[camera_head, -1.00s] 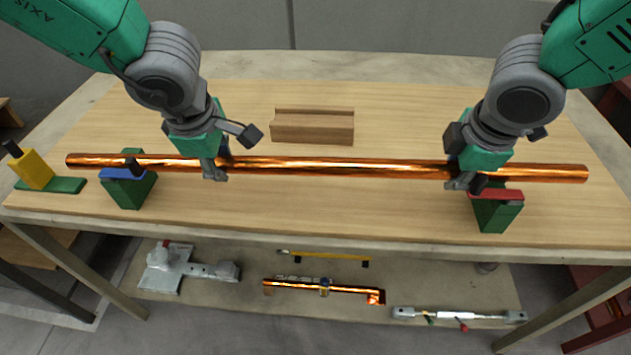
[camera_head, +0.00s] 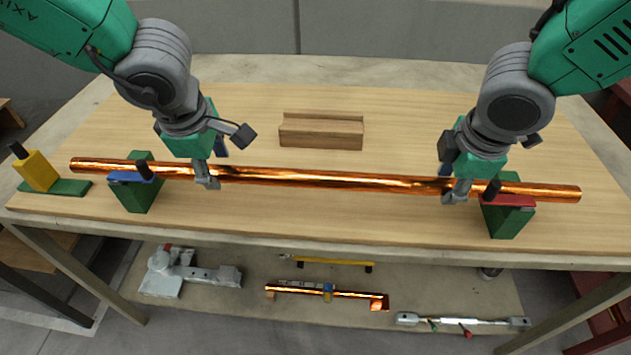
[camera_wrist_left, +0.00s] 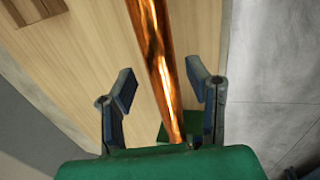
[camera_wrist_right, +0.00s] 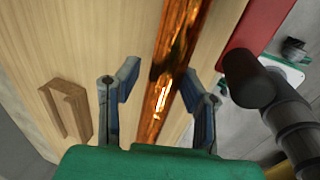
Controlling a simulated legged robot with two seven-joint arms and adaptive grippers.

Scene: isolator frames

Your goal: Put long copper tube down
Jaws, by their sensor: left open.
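The long copper tube (camera_head: 330,180) lies across the bench, spanning a green support with a blue top (camera_head: 134,195) at the left and a green support with a red top (camera_head: 509,219) at the right. It appears to rest on both. My left gripper (camera_head: 214,166) is open, with its fingers on either side of the tube inward of the blue-topped support. In the left wrist view the tube (camera_wrist_left: 163,60) runs between the parted fingers. My right gripper (camera_head: 452,182) is also open around the tube beside the red-topped support; the right wrist view shows the tube (camera_wrist_right: 178,50) between spread fingers.
A wooden block (camera_head: 321,132) stands on the table (camera_head: 400,115) behind the tube. A yellow block on a green base (camera_head: 40,175) is at the far left. A lower shelf holds a grey fixture (camera_head: 185,272), a copper pipe piece (camera_head: 350,294) and a metal rod (camera_head: 465,321).

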